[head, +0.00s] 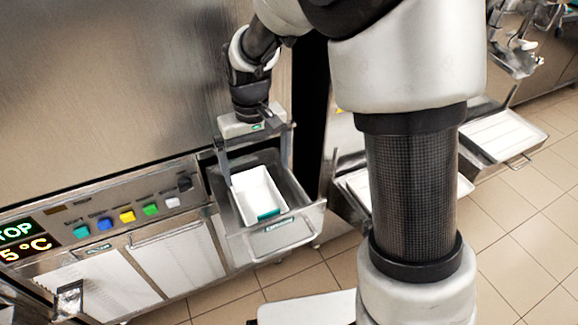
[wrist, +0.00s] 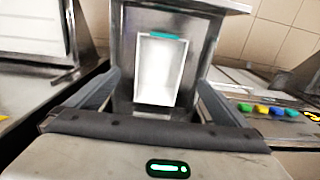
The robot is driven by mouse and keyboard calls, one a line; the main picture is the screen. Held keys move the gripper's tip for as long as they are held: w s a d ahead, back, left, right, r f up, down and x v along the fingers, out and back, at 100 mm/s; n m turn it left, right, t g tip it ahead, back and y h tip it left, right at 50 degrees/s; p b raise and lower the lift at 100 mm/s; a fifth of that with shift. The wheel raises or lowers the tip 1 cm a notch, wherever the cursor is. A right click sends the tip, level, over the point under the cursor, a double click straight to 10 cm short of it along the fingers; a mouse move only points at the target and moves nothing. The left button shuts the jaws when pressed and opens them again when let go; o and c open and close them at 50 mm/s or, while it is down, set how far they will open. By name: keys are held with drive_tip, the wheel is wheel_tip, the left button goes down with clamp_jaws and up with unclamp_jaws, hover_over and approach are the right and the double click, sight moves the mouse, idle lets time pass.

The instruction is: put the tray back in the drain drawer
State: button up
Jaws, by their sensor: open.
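The white tray (head: 258,196), with a teal strip at its front end, lies inside the open metal drain drawer (head: 302,216). In the wrist view the tray (wrist: 157,72) shows between my fingers, in the drawer (wrist: 203,35). My gripper (head: 257,170) is above the back part of the drawer, pointing down, with its fingers spread wide. The fingers stand apart on either side of the tray, and I see no contact with it. Whether the tray lies fully flat on the drawer floor is hard to tell.
A control panel with coloured buttons (head: 126,216) and a lit display (head: 28,243) is left of the drawer. Another pulled-out drawer with a white tray (head: 500,135) is at the right. Tiled floor (head: 530,230) is open in front.

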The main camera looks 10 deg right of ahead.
drive_tip(key=s+d+r+m+t, duration=0.1)
drive_tip(key=s+d+r, duration=0.2)
drive_tip(key=r, duration=0.2)
drive_tip(key=s+d+r+t, duration=0.1)
drive_tip(key=s+d+r, duration=0.15)
drive_tip(key=r, duration=0.25)
drive_tip(key=s+d+r+m+t, duration=0.1)
drive_tip(key=s+d+r, duration=0.2)
drive_tip(key=s, duration=0.3)
drive_tip(key=s+d+r+m+t, duration=0.1)
drive_tip(key=s+d+r+t, duration=0.1)
drive_tip(key=s, duration=0.4)
drive_tip(key=shift+s+d+r, duration=0.25)
drive_tip(key=shift+d+r, duration=0.25)
drive_tip(key=shift+d, duration=0.65)
